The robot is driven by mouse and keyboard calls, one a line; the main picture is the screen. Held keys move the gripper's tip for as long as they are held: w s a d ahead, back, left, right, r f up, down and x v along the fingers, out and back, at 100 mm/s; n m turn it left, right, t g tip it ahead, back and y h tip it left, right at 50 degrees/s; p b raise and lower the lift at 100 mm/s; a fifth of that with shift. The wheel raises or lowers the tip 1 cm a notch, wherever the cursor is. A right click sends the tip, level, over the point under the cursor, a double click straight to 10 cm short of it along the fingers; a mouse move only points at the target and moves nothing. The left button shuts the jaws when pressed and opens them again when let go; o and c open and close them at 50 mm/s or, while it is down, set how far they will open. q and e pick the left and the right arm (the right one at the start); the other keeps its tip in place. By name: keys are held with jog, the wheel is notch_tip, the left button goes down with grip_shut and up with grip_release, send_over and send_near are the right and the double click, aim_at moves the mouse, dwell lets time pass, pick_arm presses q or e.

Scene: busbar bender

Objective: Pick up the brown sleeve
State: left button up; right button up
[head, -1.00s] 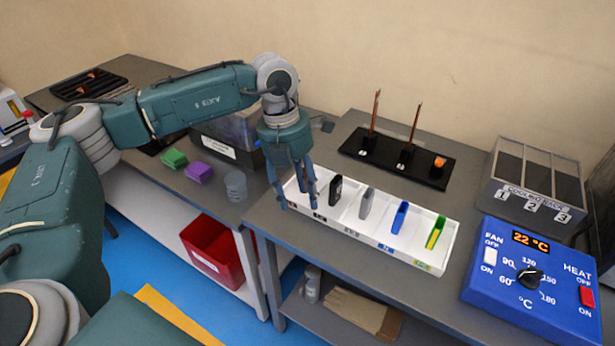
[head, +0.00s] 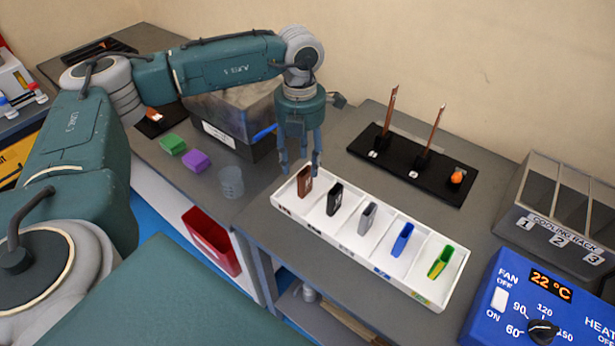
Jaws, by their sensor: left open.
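The brown sleeve (head: 305,181) stands upright in the leftmost compartment of the white divided tray (head: 365,265). My left gripper (head: 300,170) is open, with its fingers pointing down over the back left end of the tray, close to the brown sleeve. One finger overlaps the sleeve's top in the picture; I cannot tell whether they touch. The other compartments hold a black sleeve (head: 334,199), a grey sleeve (head: 368,217), a blue sleeve (head: 402,239) and a green-yellow sleeve (head: 440,262). My right gripper is not in view.
A black stand (head: 411,165) with upright copper bars is behind the tray. A cooling rack (head: 560,220) and a blue heater box (head: 540,305) stand at right. A clear cup (head: 231,182), green block (head: 172,145) and purple block (head: 195,160) are at left.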

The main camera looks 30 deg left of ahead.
aim_at(303, 178)
pick_arm(q)
jog(key=f+p, duration=0.1)
jog(key=f, duration=0.3)
jog(key=f+p, duration=0.1)
jog(key=f, duration=0.1)
jog(key=shift+w+f+p, duration=0.3)
jog(key=shift+w+f, duration=0.05)
jog(key=shift+a+f, duration=0.1)
jog(key=shift+f, duration=0.15)
jog(key=shift+c, duration=1)
jog(key=c, duration=0.8)
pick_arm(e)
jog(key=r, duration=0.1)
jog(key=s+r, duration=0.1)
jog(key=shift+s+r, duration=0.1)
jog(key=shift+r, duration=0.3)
